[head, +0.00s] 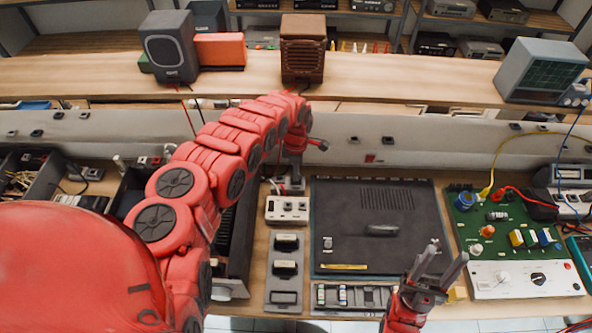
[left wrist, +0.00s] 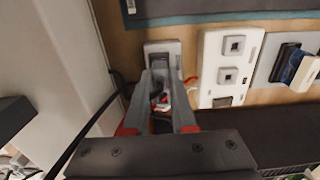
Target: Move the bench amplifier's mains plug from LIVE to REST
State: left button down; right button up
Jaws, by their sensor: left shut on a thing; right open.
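My left gripper (head: 292,182) reaches down behind the small white socket box. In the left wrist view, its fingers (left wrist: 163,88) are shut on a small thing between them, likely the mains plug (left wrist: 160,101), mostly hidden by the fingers. The fingertips are over a narrow grey block (left wrist: 160,48); I cannot tell whether the plug sits in it. The white box (head: 288,209) has two square sockets and also shows in the left wrist view (left wrist: 231,68). The LIVE and REST labels are not readable. My right gripper (head: 440,264) is open and empty at the front right.
A grey panel (head: 284,296) with black modules is in front of the box. A green circuit board (head: 500,225) stands at right. A speaker (head: 170,47), wooden radio (head: 302,48) and oscilloscope (head: 540,70) line the shelf.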

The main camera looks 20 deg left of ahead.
pick_arm(q)
jog(key=c, duration=0.7)
grip_release()
jog(key=shift+o, duration=0.2)
jog(key=shift+r, duration=0.1)
notch_tip(320, 180, up, 8)
jog(key=shift+f+b, duration=0.1)
jog(key=shift+b, duration=1.1)
notch_tip(320, 180, up, 14)
jog(key=p, duration=1.1)
jog(key=shift+r, duration=0.25)
jog(key=shift+f, duration=0.1)
